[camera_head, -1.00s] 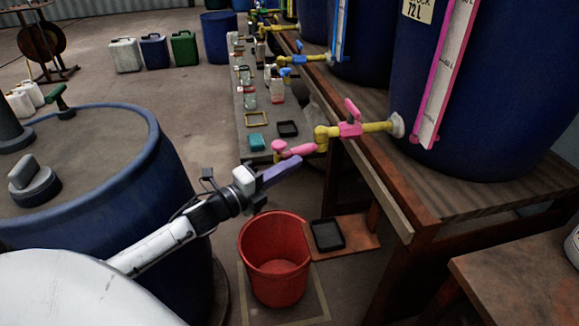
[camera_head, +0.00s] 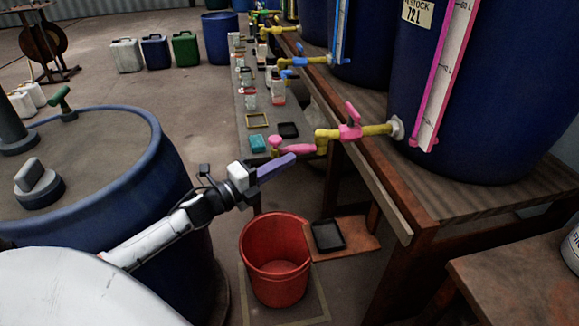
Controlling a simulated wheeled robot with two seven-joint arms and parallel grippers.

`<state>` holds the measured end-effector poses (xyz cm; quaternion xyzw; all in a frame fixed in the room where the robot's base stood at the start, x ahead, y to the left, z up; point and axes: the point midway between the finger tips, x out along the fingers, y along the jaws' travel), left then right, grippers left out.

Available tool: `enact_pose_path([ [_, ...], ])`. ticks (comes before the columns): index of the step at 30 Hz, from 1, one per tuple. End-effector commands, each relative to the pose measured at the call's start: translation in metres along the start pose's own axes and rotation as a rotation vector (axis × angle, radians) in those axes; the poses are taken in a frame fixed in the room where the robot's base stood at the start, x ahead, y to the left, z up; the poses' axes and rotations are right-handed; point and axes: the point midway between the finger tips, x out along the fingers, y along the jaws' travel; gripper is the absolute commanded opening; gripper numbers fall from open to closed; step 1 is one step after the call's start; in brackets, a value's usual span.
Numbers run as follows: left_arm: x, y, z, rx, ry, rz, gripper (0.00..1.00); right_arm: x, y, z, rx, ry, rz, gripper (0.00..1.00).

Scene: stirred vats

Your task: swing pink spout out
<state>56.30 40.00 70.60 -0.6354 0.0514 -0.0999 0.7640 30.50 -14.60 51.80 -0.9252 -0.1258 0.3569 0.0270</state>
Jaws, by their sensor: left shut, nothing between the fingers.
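The pink spout (camera_head: 292,149) hangs at the left end of a yellow tap pipe (camera_head: 373,130) and points left, roughly along the table edge. The pipe comes out of a large blue vat (camera_head: 455,110) and carries a pink valve handle (camera_head: 351,122). My left gripper (camera_head: 290,160) is shut and empty, its purple fingers just below and in front of the spout in the picture. I cannot tell whether the fingertips touch the spout. My right gripper is not in view.
A red bucket (camera_head: 275,262) stands on the floor below, beside a small shelf with a black tray (camera_head: 328,236). A blue drum (camera_head: 120,190) stands at left. A low bench (camera_head: 243,118) with bottles lies behind the spout.

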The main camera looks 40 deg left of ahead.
Motion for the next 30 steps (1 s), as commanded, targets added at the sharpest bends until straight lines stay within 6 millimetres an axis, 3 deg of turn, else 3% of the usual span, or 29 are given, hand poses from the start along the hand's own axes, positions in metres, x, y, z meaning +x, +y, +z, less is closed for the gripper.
enact_pose_path([
  [1,0.001,-0.006,0.015,0.008,-0.028,0.003,0.00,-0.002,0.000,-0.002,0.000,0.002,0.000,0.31],
  [9,0.003,-0.057,0.019,0.013,-0.016,-0.005,0.00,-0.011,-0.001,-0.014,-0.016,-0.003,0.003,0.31],
  [15,0.004,-0.089,0.019,0.011,-0.006,-0.005,0.00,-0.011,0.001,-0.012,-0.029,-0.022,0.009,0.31],
  [22,0.004,-0.102,0.019,0.006,-0.003,-0.003,0.00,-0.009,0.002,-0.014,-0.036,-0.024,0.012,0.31],
  [30,-0.001,-0.091,0.009,-0.067,-0.010,0.023,0.00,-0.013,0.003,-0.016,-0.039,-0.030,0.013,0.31],
])
